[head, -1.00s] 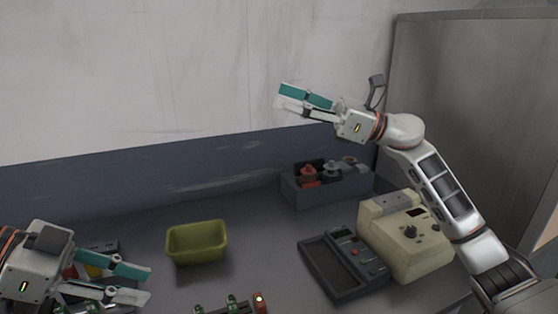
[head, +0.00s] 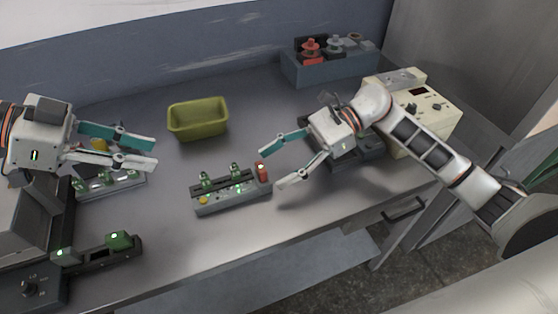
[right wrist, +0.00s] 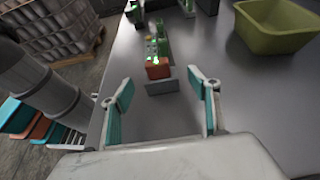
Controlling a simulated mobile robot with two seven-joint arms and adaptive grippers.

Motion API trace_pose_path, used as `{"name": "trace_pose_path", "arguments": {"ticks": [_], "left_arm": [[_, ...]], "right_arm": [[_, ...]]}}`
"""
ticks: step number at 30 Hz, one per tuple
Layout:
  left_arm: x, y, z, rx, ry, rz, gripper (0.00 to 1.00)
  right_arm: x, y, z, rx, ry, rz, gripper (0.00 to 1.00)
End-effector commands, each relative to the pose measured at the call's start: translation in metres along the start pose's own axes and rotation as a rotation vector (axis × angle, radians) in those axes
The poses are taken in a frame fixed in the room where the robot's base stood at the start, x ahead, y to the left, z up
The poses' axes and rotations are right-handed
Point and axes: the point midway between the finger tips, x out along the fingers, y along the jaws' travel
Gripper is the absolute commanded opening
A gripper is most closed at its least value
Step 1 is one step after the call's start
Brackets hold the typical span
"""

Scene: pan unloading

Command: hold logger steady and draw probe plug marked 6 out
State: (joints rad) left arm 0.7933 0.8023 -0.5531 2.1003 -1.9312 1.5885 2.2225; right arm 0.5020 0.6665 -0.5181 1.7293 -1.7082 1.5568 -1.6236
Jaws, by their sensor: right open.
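The logger, as I take it, is a narrow grey box (head: 232,200) on the front middle of the bench. Green plugs with lit lamps (head: 235,172) stand along it, and an orange-red block (head: 262,172) with a light is at its right end. This block also shows in the right wrist view (right wrist: 157,69), between and beyond my fingers. No numbers are readable, so I cannot tell which plug is marked 6. My right gripper (head: 271,168) is open and empty, just right of the logger. My left gripper (head: 155,152) is open and empty, left of the logger.
A yellow-green bin (head: 198,121) stands behind the logger. Another grey device (head: 115,188) is under my left gripper, and a dark unit with green lamps (head: 100,250) sits front left. A beige instrument (head: 430,120) and a blue-grey box of spools (head: 335,68) are at right.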

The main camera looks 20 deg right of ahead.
Motion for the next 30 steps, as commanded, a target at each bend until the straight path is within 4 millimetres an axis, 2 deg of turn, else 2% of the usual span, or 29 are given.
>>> {"name": "trace_pose_path", "arguments": {"ticks": [16,21,29,30], "left_arm": [[0.0,0.0,0.0,0.0,0.0,0.0,0.28],[0.0,0.0,0.0,0.0,0.0,0.0,0.28],[0.0,0.0,0.0,0.0,0.0,0.0,0.28],[0.0,0.0,0.0,0.0,0.0,0.0,0.28]], "right_arm": [[0.068,0.001,-0.001,0.002,-0.002,0.003,0.61],[0.076,0.001,-0.001,0.002,0.0,0.001,0.61],[0.077,0.001,-0.001,0.002,0.001,0.001,0.61],[0.077,0.001,-0.001,0.002,0.001,0.001,0.51]]}}
